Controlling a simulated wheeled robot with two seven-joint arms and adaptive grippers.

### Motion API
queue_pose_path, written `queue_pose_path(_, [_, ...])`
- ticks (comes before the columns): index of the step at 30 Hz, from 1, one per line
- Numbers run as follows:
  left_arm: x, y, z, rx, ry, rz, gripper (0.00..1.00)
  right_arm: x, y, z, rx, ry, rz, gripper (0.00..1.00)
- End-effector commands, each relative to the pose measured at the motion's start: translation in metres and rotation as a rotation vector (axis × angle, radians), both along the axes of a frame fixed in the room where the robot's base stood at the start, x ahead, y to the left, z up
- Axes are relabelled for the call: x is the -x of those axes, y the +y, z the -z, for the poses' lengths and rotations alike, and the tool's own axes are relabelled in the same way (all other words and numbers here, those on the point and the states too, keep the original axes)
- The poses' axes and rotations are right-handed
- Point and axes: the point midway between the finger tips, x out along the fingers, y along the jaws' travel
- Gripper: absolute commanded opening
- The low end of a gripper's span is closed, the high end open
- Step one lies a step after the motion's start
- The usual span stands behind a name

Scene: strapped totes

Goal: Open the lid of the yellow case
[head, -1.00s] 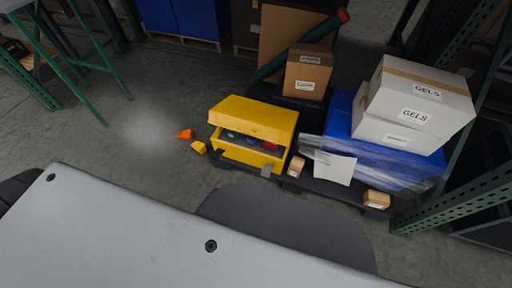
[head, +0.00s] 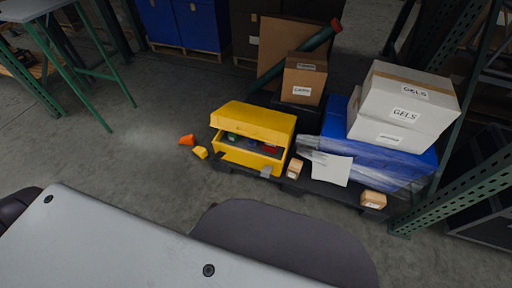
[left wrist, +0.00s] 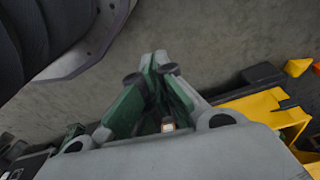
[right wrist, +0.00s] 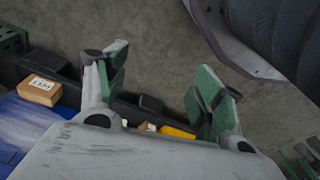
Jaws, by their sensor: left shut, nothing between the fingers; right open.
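The yellow case (head: 253,121) stands at the left end of a dark pallet in the head view. Its lid is partly raised, and small green, blue and red items show in the gap. A grey latch hangs at its front right. In the left wrist view part of the yellow case (left wrist: 262,104) shows at the right, beside my left gripper (left wrist: 158,62), which is shut and empty. My right gripper (right wrist: 165,75) is open and empty. Something yellow (right wrist: 178,132) shows low between its fingers, mostly hidden. Neither gripper shows in the head view.
An orange piece (head: 187,140) and a yellow piece (head: 200,152) lie on the floor left of the case. A small box (head: 294,169) sits right of it. A brown carton (head: 304,78) stands behind; a wrapped blue tote (head: 405,160) carries white boxes (head: 408,95).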

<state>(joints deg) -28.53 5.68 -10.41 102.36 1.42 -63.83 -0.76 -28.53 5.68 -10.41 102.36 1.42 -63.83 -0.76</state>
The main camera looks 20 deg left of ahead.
Motion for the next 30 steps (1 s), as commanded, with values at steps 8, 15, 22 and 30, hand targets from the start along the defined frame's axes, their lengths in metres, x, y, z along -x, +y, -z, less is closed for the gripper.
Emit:
queue_pose_path(8, [-0.008,0.005,0.004,-0.028,-0.024,0.036,0.00,-0.001,0.001,0.002,-0.007,-0.007,0.000,0.68])
queue_pose_path(15, [-0.019,0.012,0.009,-0.068,-0.058,0.087,0.00,-0.001,0.004,0.004,-0.016,-0.018,0.000,0.68])
queue_pose_path(22, [-0.043,0.025,0.017,-0.152,-0.126,0.194,0.00,-0.003,0.009,0.010,-0.037,-0.039,0.002,0.68])
queue_pose_path(30, [-0.090,0.049,0.029,-0.336,-0.246,0.419,0.00,-0.007,0.018,0.019,-0.077,-0.083,0.004,0.68])
